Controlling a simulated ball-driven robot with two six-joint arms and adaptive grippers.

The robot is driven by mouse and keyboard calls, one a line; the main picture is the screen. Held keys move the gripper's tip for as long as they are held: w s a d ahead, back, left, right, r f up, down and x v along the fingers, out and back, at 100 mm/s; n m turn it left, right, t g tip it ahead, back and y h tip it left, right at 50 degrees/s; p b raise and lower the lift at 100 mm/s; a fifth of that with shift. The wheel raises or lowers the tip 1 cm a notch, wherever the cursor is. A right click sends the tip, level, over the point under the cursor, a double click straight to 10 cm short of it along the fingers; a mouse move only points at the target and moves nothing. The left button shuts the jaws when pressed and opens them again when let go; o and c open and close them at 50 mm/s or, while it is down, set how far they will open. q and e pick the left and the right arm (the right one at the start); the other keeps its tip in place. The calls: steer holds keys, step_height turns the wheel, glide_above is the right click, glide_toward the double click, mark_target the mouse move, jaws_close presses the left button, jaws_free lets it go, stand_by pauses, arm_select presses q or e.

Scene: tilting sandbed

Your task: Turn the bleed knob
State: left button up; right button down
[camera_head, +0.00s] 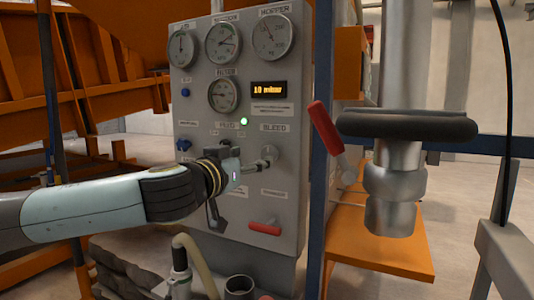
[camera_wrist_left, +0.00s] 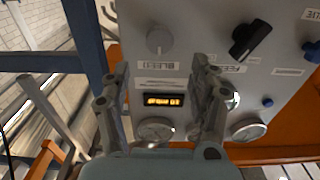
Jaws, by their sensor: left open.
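The bleed knob (camera_head: 271,152) is a round grey knob under the BLEED label on the grey control panel (camera_head: 240,262). In the left wrist view, the knob (camera_wrist_left: 160,40) shows upside down beside its label, ahead of and roughly between the fingers. My left gripper (camera_head: 254,167) is in front of the panel, and a fingertip overlaps the knob's lower part in the head view. In the left wrist view, the gripper (camera_wrist_left: 161,75) is open with nothing between its fingers. I cannot tell whether it touches the knob. My right gripper is not in view.
The black feed knob (camera_wrist_left: 250,38) is beside the bleed knob. Gauges (camera_head: 222,42), a lit display (camera_head: 268,88) and a red handle (camera_head: 265,228) are on the panel. A blue post (camera_head: 318,150) and a red lever (camera_head: 324,127) stand to the right.

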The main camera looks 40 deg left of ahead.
mark_target(268, 153)
arm_select(q)
steer(key=p+x, duration=0.1)
steer(key=x, duration=0.6)
steer(key=shift+w, duration=0.35)
steer(key=shift+w+a, duration=0.2)
steer(key=shift+w, duration=0.3)
steer(key=shift+f, duration=0.1)
steer(key=c, duration=1.1)
steer(key=shift+m+p, duration=0.3)
